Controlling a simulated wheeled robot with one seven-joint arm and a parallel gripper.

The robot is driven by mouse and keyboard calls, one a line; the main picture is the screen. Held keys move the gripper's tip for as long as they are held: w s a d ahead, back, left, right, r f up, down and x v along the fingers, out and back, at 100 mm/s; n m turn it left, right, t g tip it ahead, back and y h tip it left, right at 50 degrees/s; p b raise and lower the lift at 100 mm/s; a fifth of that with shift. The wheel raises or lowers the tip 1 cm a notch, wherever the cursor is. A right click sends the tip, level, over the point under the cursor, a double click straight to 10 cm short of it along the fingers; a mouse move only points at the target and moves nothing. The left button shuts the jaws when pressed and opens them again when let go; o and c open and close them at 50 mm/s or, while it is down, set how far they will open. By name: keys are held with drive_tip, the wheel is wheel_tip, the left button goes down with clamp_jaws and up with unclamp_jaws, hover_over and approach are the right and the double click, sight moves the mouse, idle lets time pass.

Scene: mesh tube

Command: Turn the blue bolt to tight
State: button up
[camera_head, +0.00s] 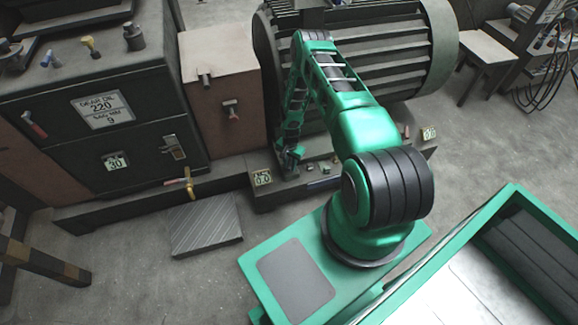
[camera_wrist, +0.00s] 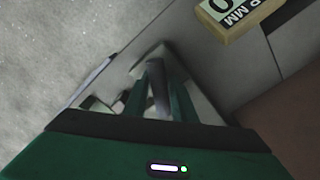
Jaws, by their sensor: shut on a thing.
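My gripper (camera_head: 290,158) is down at the low plate at the foot of the big ribbed motor, beside a small tag. In the wrist view my gripper (camera_wrist: 160,105) has its two green fingers on either side of a dark bluish-grey upright piece (camera_wrist: 157,80). It appears to be the blue bolt, though its colour is dull there and its lower end is hidden. In the head view my gripper and arm cover most of that spot. The yellow-edged tag (camera_head: 262,179) next to it seems to read 0.0; it also shows in the wrist view (camera_wrist: 233,24).
Several small pieces (camera_head: 318,166) lie along the plate to the right, before a second tag (camera_head: 429,134). A dark gearbox (camera_head: 100,110) with a yellow tap (camera_head: 189,184) stands left. A ribbed grey mat (camera_head: 205,225) lies on the floor. The motor (camera_head: 390,60) rises behind my arm.

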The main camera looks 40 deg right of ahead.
sight(290, 162)
drive_tip(key=shift+a, duration=0.15)
drive_tip(key=o, duration=0.7)
drive_tip(key=shift+o, duration=0.2)
wheel_tip(290, 162, up, 11)
drive_tip(key=shift+f, duration=0.15)
idle(0.3)
